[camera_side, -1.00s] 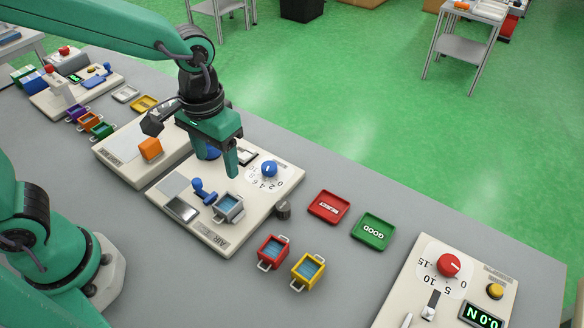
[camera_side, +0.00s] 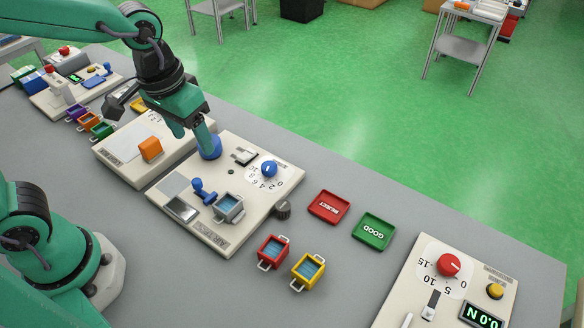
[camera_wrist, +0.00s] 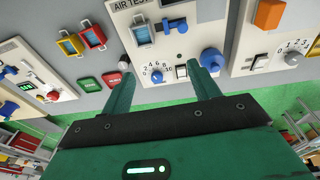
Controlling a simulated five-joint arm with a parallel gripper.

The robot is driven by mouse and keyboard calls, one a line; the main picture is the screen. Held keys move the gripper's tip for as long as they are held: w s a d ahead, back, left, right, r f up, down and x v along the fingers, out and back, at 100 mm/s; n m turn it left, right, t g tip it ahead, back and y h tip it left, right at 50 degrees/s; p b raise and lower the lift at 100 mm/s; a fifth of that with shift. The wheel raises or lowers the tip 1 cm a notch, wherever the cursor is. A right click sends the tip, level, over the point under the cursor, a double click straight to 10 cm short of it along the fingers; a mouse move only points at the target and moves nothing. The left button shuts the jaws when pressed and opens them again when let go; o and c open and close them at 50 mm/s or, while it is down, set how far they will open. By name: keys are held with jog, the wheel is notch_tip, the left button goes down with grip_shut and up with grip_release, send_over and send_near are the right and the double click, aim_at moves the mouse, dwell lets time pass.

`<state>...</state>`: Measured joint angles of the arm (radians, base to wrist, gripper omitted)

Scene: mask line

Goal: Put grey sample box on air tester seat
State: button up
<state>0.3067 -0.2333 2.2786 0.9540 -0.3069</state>
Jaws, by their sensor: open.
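The grey sample box (camera_side: 229,207), with a blue top face and a handle, sits upright on the cream air tester (camera_side: 225,243), near its front edge beside the blue lever (camera_side: 203,190). What lies under the box is hidden. In the wrist view, the box (camera_wrist: 142,34) shows at the top, beyond my fingers. My gripper (camera_side: 200,132) is open and empty. It is over the back left of the tester, close to the blue cylinder (camera_side: 209,148), and apart from the box. In the wrist view, my two fingers (camera_wrist: 164,88) are spread wide.
Red (camera_side: 272,252) and yellow (camera_side: 307,270) boxes stand on the grey table right of the tester. The REJECT tray (camera_side: 330,207) and GOOD tray (camera_side: 372,231) are farther right. An orange block (camera_side: 150,149) sits on the neighbouring panel. A dial station (camera_side: 448,290) stands at right.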

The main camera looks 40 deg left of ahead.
jog(key=s+a+r+t, duration=0.4)
jog(key=s+a+r, duration=0.1)
jog(key=a, duration=0.4)
jog(key=shift+s, duration=0.3)
